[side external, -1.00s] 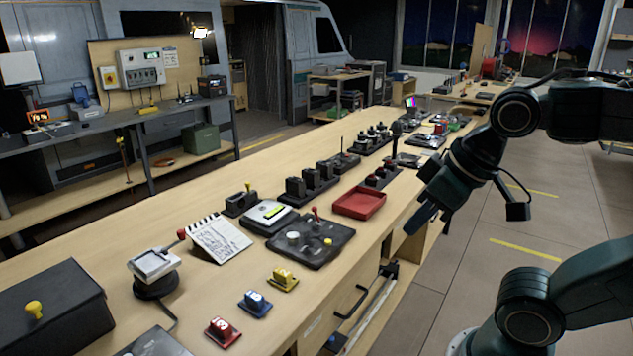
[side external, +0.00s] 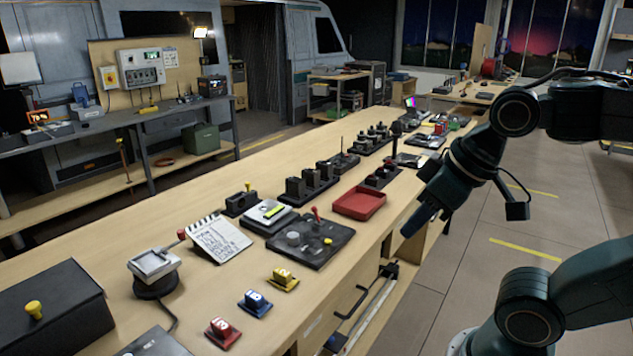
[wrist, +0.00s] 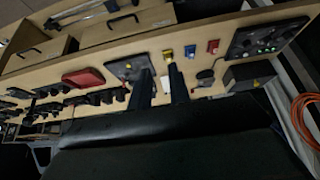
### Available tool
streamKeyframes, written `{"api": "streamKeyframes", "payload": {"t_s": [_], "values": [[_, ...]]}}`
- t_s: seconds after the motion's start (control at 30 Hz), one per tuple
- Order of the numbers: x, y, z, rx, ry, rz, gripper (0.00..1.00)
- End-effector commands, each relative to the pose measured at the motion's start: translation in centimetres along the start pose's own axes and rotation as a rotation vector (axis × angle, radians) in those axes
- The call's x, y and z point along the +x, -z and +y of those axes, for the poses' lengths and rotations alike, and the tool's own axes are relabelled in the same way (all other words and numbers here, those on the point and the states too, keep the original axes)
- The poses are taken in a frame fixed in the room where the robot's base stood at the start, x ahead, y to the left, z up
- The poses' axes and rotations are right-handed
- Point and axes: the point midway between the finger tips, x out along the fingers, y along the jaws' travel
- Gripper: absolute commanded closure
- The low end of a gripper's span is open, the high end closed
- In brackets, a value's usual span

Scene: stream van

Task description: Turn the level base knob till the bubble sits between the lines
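A pale device with a yellow-green strip (side external: 268,213), which looks like a level vial, lies on the bench in the side view. The bubble and lines are too small to make out, and I cannot pick out its knob for sure. My gripper (side external: 416,221) hangs beyond the bench's right edge, well apart from that device, pointing down and left. In the wrist view its two dark fingers (wrist: 159,80) stand apart with nothing held between them.
A dark panel with a red lever (side external: 312,243) and a red tray (side external: 360,202) lie nearer the gripper. A notepad (side external: 219,240), a device on a round base (side external: 153,264) and red, blue and yellow blocks (side external: 284,280) stand nearby. Bare bench lies between them.

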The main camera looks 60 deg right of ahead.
Motion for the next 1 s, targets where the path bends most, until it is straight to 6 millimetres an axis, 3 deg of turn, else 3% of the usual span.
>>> {"api": "streamKeyframes", "payload": {"t_s": [0.03,0.13,0.17,0.37,0.57,1.0], "values": [[0.0,0.1,0.0,0.001,0.000,-0.002,0.71],[-0.1,0.7,0.1,0.006,-0.002,-0.008,0.51],[-0.1,0.9,0.1,0.009,-0.003,-0.013,0.49],[-0.1,3.6,0.5,0.033,-0.010,-0.051,0.49],[0.5,7.6,1.1,0.071,-0.021,-0.106,0.49],[4.5,16.1,3.4,0.160,-0.045,-0.232,0.49]]}}
